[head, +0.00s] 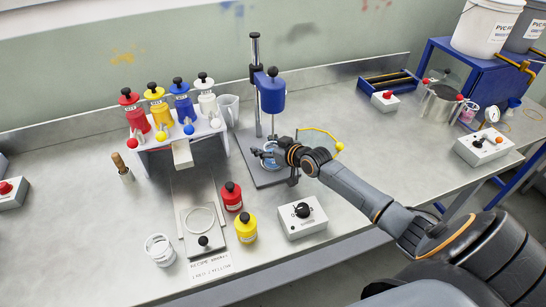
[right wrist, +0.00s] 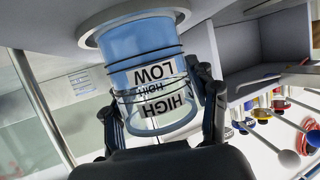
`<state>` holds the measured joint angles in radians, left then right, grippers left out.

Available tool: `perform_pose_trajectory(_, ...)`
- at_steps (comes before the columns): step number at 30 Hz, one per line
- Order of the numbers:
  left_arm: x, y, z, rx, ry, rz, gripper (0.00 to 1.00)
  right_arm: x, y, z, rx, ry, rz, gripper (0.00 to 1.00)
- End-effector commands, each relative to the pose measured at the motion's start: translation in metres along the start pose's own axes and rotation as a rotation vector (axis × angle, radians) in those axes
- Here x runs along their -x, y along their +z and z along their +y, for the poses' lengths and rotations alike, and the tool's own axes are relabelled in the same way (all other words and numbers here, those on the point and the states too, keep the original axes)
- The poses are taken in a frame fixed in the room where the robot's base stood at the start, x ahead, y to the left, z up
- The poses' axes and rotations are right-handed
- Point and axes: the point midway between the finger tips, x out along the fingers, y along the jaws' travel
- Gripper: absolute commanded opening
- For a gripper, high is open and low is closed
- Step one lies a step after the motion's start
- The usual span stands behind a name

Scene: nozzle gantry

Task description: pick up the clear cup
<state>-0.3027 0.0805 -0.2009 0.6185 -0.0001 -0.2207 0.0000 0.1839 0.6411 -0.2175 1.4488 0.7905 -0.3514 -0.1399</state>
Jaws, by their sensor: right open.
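The clear cup (right wrist: 150,85) holds blue liquid and carries LOW and HIGH marks. It appears upside down in the right wrist view. In the head view the cup (head: 269,161) stands on the dark plate of the gantry stand (head: 255,70), partly hidden by my right gripper (head: 272,156). In the right wrist view my right gripper (right wrist: 160,98) is open with one finger on each side of the cup. I cannot tell whether either finger touches it. My left gripper is not in view.
A blue-bodied nozzle unit (head: 271,95) hangs above the plate. A clear jug (head: 229,108) and a rack of coloured bottles (head: 165,139) stand to the left. Red (head: 232,197) and yellow (head: 246,229) bottles and a knob box (head: 302,218) are in front.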

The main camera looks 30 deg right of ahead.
Motion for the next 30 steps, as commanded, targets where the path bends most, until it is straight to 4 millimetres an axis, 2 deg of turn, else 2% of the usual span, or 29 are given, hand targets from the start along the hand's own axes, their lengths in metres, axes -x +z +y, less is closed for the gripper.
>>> perform_pose_trajectory(1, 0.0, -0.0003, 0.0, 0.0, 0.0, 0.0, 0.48, 0.0001, 0.0, 0.0001, 0.0, 0.0, 0.0, 0.42)
perform_pose_trajectory(5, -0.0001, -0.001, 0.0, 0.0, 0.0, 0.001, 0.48, 0.0002, 0.0, 0.0002, 0.0, 0.0, 0.0, 0.15)
perform_pose_trajectory(6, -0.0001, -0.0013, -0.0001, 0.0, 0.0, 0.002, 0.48, 0.0003, 0.0, 0.0002, 0.0, 0.0, 0.0, 0.12)
perform_pose_trajectory(30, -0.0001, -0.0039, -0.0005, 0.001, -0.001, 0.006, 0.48, 0.0003, 0.0, 0.0003, 0.0, 0.0, 0.0, 0.03)
